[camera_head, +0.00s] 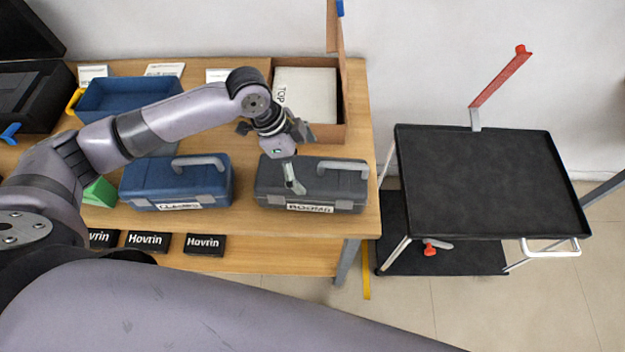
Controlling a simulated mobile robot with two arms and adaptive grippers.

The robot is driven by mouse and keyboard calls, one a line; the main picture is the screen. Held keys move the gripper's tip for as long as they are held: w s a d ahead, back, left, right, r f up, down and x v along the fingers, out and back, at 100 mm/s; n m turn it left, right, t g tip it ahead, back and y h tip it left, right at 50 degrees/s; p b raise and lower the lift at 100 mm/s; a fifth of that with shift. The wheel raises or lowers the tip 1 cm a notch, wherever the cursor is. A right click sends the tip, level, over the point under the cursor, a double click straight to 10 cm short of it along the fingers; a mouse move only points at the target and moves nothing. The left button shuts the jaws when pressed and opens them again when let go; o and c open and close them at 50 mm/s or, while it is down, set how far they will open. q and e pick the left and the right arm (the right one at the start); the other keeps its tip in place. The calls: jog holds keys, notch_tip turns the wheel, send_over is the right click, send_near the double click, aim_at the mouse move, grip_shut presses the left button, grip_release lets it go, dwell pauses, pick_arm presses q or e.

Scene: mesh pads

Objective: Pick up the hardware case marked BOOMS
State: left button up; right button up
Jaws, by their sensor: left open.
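The dark grey hardware case (338,190) sits on the wooden table near its right front corner. Its front label reads BOOMS, and a grey handle lies along its top at the right. My left gripper (292,180) is over the left part of this case, with a finger pointing down in front of the lid. The gripper is open and holds nothing. I cannot tell whether it touches the case. A blue case (150,184) with a partly legible label stands to the left. My right gripper is not in view.
A wooden box (348,100) with a white board marked TOP stands behind the case. A blue bin (105,98) and a green block (100,193) are farther left. Black Hovrin boxes (205,245) lie on the lower shelf. A black tray cart (490,185) stands right, its top empty.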

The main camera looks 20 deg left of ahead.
aim_at(312, 172)
pick_arm(q)
jog(key=shift+p+x, duration=0.7)
jog(key=shift+x, duration=2.15)
jog(key=shift+c, duration=0.6)
jog(key=c, duration=1.5)
jog(key=shift+w+r, duration=0.15)
jog(key=shift+w, duration=0.05)
jog(key=shift+c, duration=0.3)
